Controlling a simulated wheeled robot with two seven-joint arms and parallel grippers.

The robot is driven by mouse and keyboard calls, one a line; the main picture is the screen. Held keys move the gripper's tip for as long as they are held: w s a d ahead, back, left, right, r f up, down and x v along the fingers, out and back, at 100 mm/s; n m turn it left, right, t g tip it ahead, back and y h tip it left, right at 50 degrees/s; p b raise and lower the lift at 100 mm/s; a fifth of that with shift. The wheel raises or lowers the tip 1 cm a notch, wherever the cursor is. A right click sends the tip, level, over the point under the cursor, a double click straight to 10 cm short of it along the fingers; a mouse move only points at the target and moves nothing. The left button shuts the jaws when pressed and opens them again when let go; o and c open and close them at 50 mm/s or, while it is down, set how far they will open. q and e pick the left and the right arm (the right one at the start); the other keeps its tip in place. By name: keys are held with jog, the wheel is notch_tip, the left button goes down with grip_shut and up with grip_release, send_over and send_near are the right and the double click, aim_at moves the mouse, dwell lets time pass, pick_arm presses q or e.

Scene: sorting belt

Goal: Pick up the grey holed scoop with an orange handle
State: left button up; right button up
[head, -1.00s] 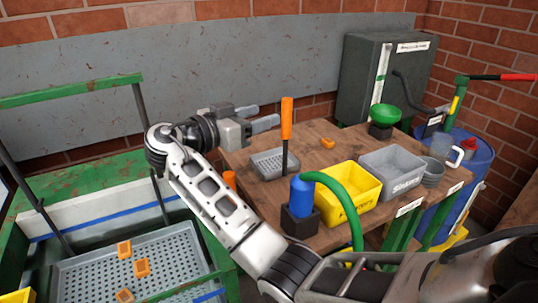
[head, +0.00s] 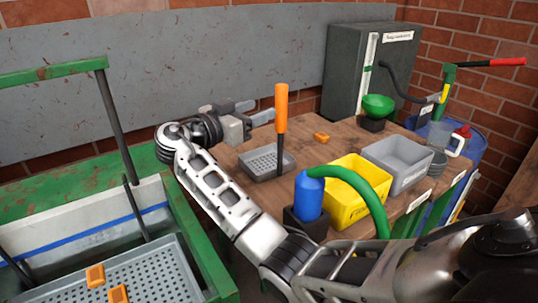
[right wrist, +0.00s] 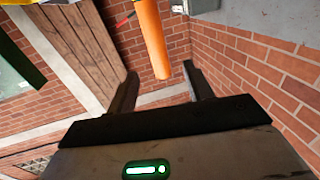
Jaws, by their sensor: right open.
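The grey holed scoop (head: 262,164) rests on the wooden table, with its orange handle (head: 282,108) standing upright at its front right. My right gripper (head: 254,112) is open and empty, raised above the scoop's far left side. In the head view its fingers point right, towards the handle, with a small visible gap. In the right wrist view the orange handle (right wrist: 152,40) appears between the open fingers (right wrist: 160,77), seemingly beyond their tips. My left gripper is out of view.
A blue bottle (head: 308,197) with a green hose stands in a black holder in front of the scoop. A yellow bin (head: 345,207) and a grey bin (head: 398,170) stand to the right. An orange piece (head: 321,137) lies behind. A perforated tray (head: 160,275) is at lower left.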

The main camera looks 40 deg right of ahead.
aim_at(277, 105)
jog(key=d, duration=0.2)
jog(key=d+p, duration=0.1)
jog(key=d, duration=0.2)
jog(key=d+p, duration=0.1)
jog(key=d, duration=0.2)
jog(key=shift+w+d+f, duration=0.25)
jog(key=shift+f, duration=0.05)
jog(key=c, duration=1)
